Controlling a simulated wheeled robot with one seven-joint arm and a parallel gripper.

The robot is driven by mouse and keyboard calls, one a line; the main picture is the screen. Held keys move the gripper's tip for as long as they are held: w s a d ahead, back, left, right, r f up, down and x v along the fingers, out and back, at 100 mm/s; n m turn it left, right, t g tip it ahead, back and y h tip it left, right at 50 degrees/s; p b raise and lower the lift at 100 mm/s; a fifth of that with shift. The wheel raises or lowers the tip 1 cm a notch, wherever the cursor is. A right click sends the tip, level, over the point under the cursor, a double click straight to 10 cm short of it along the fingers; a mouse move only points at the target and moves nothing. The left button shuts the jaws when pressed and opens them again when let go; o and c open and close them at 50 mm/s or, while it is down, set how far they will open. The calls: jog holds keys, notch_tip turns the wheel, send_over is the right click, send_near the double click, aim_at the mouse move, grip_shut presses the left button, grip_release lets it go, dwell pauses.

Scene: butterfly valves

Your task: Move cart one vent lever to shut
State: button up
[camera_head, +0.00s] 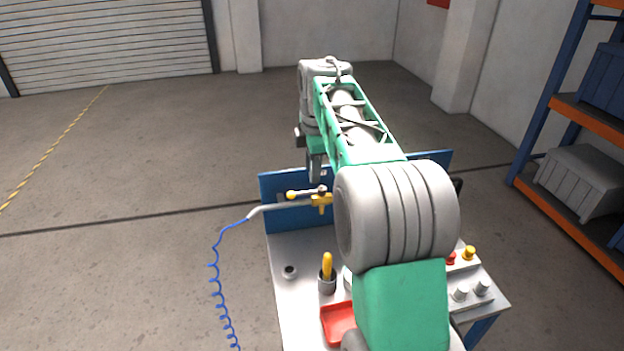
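The vent lever (304,191) sits on a yellow valve body (322,204) on the pipe at the cart's blue back panel (290,217). It is a short bar with a yellow ball at its left end, lying nearly level along the pipe in this view. My gripper (316,178) points down just above the lever's pivot end. Its fingers look dark and narrow and are seen edge-on, so I cannot tell their opening or whether they touch the lever. My arm hides the right part of the panel and much of the cart top (295,300).
A grey pipe (268,208) ends left in a blue coiled hose (215,275). A cup (326,286) with a yellow-handled tool, a red tray (338,322) and a box with knobs (470,290) stand on the cart. Shelving (560,120) is at right.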

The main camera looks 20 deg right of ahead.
aim_at(311, 191)
jog(key=f, duration=0.4)
jog(key=w+f+p, duration=0.1)
jog(key=f, duration=0.1)
jog(key=shift+w+d+f, duration=0.1)
jog(key=shift+f, duration=0.2)
grip_shut()
dwell(1.0)
